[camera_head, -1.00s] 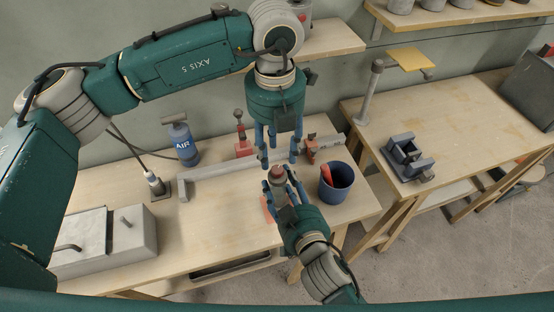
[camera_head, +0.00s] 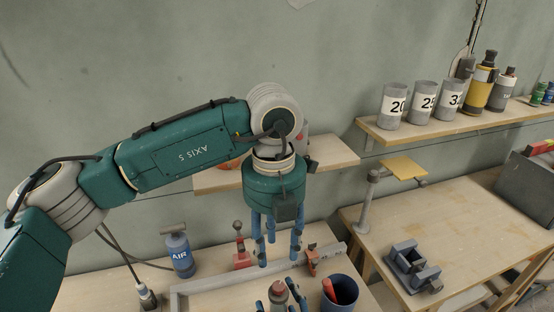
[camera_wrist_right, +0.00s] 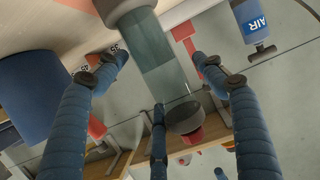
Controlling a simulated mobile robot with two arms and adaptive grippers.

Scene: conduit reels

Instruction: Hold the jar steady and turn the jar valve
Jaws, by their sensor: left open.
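The jar stands upright on the bench; in the head view its grey and reddish top (camera_head: 279,291) shows at the bottom edge. In the right wrist view, which is turned upside down, I see its greenish clear body (camera_wrist_right: 163,62), and the dark valve (camera_wrist_right: 184,118) with a red part at its end. My left gripper (camera_head: 277,250) points down above the jar, open and empty. My right gripper (camera_wrist_right: 158,75) has blue fingers on both sides of the jar, with visible gaps, and looks open. In the head view only its fingertips show; the rest is cut off.
A blue cup (camera_head: 343,290) with a red item stands just right of the jar. Behind are a red clamp (camera_head: 312,260), a grey rail (camera_head: 215,283), a red tool (camera_head: 241,258) and an AIR bottle (camera_head: 180,255). A shelf (camera_head: 330,152) hangs behind my left gripper.

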